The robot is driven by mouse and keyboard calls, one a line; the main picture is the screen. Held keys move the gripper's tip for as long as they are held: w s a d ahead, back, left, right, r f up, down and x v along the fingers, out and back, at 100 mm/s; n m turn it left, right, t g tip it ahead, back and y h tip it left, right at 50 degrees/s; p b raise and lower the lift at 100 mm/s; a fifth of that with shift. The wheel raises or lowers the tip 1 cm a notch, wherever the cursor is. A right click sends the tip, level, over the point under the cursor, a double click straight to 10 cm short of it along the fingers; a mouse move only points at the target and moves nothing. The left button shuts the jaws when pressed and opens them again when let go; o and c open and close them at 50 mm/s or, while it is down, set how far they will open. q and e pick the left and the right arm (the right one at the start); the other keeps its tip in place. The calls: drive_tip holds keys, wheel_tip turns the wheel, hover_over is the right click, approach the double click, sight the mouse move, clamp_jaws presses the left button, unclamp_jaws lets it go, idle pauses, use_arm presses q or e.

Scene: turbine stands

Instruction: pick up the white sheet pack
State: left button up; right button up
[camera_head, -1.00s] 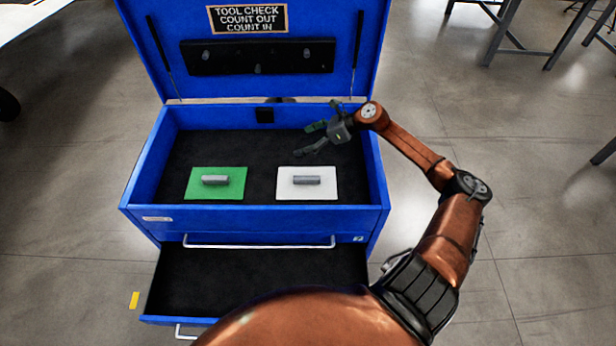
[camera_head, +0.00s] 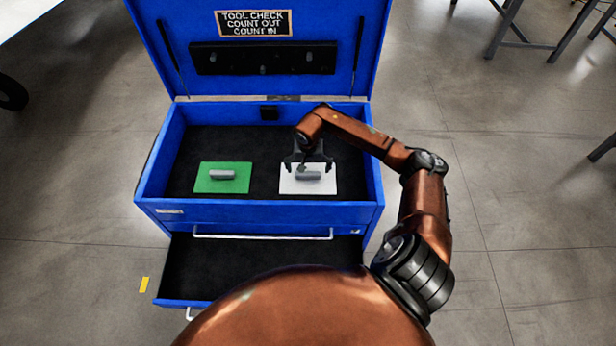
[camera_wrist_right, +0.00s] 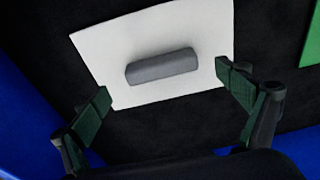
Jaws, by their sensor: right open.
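The white sheet pack (camera_head: 322,187) lies flat in the top tray of the blue tool chest, on the right side. A grey bar-shaped grip (camera_head: 308,176) sits on its middle. My right gripper (camera_head: 307,168) is open and points down above the pack. In the right wrist view the white pack (camera_wrist_right: 112,55) and its grey grip (camera_wrist_right: 162,66) lie ahead of the fingers (camera_wrist_right: 168,93), which are spread wide with nothing between them. I cannot tell how high the fingertips are above the pack. My left gripper is not in view.
A green sheet pack (camera_head: 223,187) with a similar grey grip lies to the left in the same tray. The blue chest (camera_head: 262,216) has its lid raised behind and a lower drawer (camera_head: 215,262) pulled out. The tray's walls surround the packs.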

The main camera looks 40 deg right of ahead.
sight(308, 173)
drive_tip(key=shift+w+d+f+p, duration=0.15)
drive_tip(key=shift+f+p, duration=0.1)
drive_tip(key=shift+f, duration=0.75)
drive_tip(key=shift+w+a+f+p, duration=0.15)
drive_tip(key=shift+f+p, duration=0.1)
drive_tip(key=shift+f, duration=0.7)
drive_tip(key=shift+d, duration=0.1)
drive_tip(key=shift+c, duration=0.2)
drive_tip(key=shift+r, duration=0.1)
drive_tip(key=c, duration=1.3)
drive_tip(key=shift+r, duration=0.5)
wheel_tip(308, 173, up, 9)
drive_tip(key=shift+b, duration=1.15)
